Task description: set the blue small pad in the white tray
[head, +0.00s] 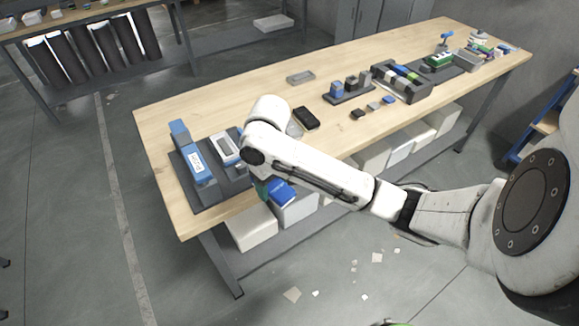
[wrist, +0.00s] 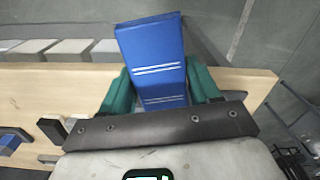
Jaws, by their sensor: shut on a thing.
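The blue pad (wrist: 155,62) has white stripes and sits between the green fingers of my gripper (wrist: 160,80), which is shut on it. In the head view the blue pad (head: 281,196) shows below my arm's wrist, by the table's front edge. My gripper (head: 265,188) is mostly hidden there by my arm. The white tray (head: 217,147), a small white frame with a grey inside, is on a dark base at the table's left end. It lies left of and beyond my gripper, apart from it. The tray cannot be made out in the wrist view.
A blue box with a white label (head: 201,168) stands left of the tray on the dark base (head: 208,194). A black phone-like item (head: 306,119) lies right of my wrist. Several blocks and holders fill the table's far part. White bins (head: 254,228) are below the tabletop.

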